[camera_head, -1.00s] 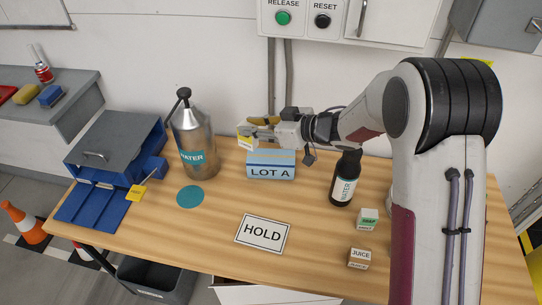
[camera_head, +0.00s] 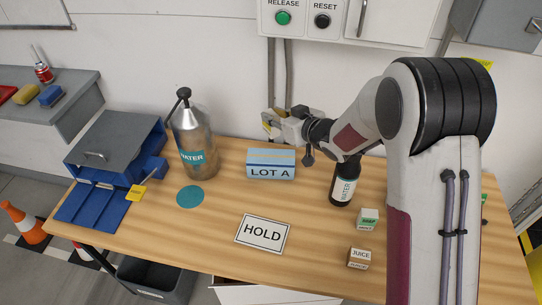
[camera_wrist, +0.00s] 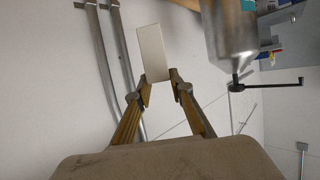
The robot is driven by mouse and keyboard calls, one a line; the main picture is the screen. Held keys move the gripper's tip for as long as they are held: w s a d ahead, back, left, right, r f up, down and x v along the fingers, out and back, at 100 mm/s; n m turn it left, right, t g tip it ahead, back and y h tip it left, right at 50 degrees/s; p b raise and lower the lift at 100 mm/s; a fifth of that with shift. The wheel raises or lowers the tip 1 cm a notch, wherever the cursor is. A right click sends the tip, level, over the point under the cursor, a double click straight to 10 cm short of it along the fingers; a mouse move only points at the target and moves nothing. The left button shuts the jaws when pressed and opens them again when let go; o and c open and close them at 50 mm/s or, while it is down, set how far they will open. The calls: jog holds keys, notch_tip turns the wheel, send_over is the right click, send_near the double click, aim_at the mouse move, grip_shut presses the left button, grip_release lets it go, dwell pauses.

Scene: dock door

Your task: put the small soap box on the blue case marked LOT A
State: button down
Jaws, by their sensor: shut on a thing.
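The blue case marked LOT A (camera_head: 270,165) stands on the wooden table near the wall, its top bare. The box is clear of the case. In the wrist view, the fingers (camera_wrist: 160,88) close on its near end. A small box with a green SOAP label (camera_head: 367,219) stands on the table at the right, away from my gripper.
A steel water bottle (camera_head: 194,145) stands left of the case and a dark water bottle (camera_head: 344,182) to the right. A juice box (camera_head: 359,257) and a HOLD sign (camera_head: 263,234) are nearer the front. A blue drawer unit (camera_head: 115,150) is at left.

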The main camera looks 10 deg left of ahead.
aim_at(276, 133)
dwell(0.3)
jog(key=shift+f, duration=3.1)
jog(key=shift+f, duration=0.1)
jog(key=shift+f, duration=1.8)
jog(key=shift+f, duration=0.1)
jog(key=c, duration=1.8)
grip_release()
jog(key=shift+v, duration=6.05)
